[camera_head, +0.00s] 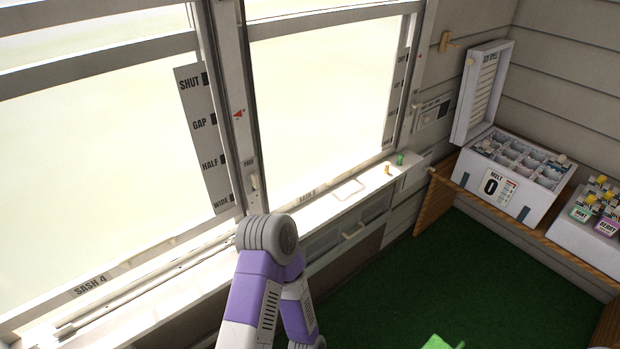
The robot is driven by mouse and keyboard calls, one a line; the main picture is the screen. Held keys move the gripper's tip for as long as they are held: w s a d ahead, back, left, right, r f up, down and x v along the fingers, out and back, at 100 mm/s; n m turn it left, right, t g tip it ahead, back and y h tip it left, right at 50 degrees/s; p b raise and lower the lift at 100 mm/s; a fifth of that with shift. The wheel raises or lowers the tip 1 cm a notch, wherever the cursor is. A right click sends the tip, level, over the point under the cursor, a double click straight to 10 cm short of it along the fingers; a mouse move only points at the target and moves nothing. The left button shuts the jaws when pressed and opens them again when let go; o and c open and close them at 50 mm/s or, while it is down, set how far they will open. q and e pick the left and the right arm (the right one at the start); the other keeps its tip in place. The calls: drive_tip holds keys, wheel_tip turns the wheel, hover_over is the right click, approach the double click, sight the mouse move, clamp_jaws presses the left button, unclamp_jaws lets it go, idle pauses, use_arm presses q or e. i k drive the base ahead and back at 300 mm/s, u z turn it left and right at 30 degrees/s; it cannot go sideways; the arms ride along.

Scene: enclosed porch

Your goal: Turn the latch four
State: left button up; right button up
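A window sash marked SASH 4 (90,284) fills the left side. A small pale latch-like piece (254,183) sits low on the post between the two windows, under a small label that seems to read FREE. I cannot tell for sure that it is latch four, nor how far it is turned. A grey strip (205,140) marked SHUT, GAP, HALF and WIDE stands left of the post, and a red arrow mark (239,115) is on the post. One of my purple and white arms rises from the bottom centre, its grey joint just below the latch-like piece. Neither gripper shows.
A white open-lidded box (510,190) and a tray of labelled bottles (590,225) stand on a wooden shelf at right. The green floor (430,270) looks mostly clear.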

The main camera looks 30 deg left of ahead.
sight(253, 177)
drive_tip(key=z, duration=0.05)
drive_tip(key=k, duration=0.8)
drive_tip(key=u, duration=1.05)
drive_tip(key=i, duration=0.3)
drive_tip(key=u, duration=0.05)
